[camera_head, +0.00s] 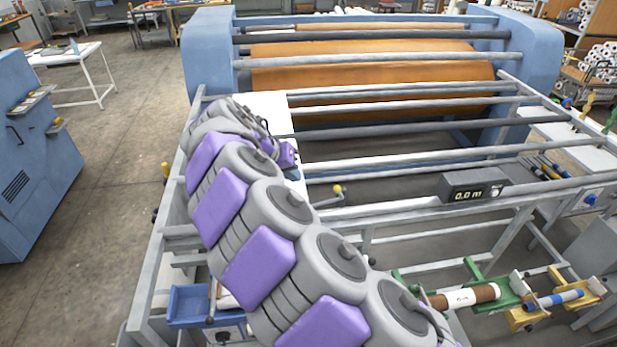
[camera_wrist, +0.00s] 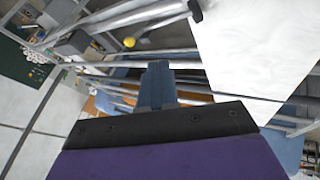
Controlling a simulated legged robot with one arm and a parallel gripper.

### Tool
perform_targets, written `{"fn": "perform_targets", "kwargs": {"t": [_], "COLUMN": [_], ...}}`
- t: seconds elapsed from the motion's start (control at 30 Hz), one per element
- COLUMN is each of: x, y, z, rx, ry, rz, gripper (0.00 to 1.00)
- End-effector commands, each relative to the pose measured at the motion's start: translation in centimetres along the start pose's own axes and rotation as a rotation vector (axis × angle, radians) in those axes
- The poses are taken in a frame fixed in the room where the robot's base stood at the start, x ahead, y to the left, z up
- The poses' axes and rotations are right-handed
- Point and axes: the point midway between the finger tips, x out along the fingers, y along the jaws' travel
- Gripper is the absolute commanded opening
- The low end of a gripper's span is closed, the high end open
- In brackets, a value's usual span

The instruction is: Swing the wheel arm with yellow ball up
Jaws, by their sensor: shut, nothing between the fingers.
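A small yellow ball (camera_head: 337,188) on a short metal arm sits by the front rollers, left of the length counter. The ball also shows in the wrist view (camera_wrist: 129,42), at the upper left, with a grey rod beside it. My gripper (camera_wrist: 157,68) is shut and empty in the wrist view. Its fingertips are apart from the ball, which appears beyond and left of them. In the head view my arm reaches over the left of the press frame, with its purple end left of and behind the ball. The fingertips are hard to make out there. The wheel itself is not clear.
A grey counter box (camera_head: 475,186) reading "0.0 m" sits right of the ball. Long metal rollers (camera_head: 400,157) cross the frame behind it. A white sheet (camera_head: 264,107) lies by my arm. Another yellow knob (camera_head: 165,168) is on the frame's left side.

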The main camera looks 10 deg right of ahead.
Motion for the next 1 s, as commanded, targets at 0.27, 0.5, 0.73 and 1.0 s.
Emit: {"fn": "perform_targets", "kwargs": {"t": [0.27,0.5,0.73,1.0], "x": [5.3,9.6,10.5,11.1], "y": [0.7,0.9,3.0,3.7], "z": [-0.1,0.0,0.1,0.2], "rx": [0.002,0.005,0.003,0.001], "ry": [-0.007,-0.005,-0.002,-0.003], "rz": [-0.001,-0.001,0.0,0.0], "gripper": [0.0,0.0,0.0,0.0]}}
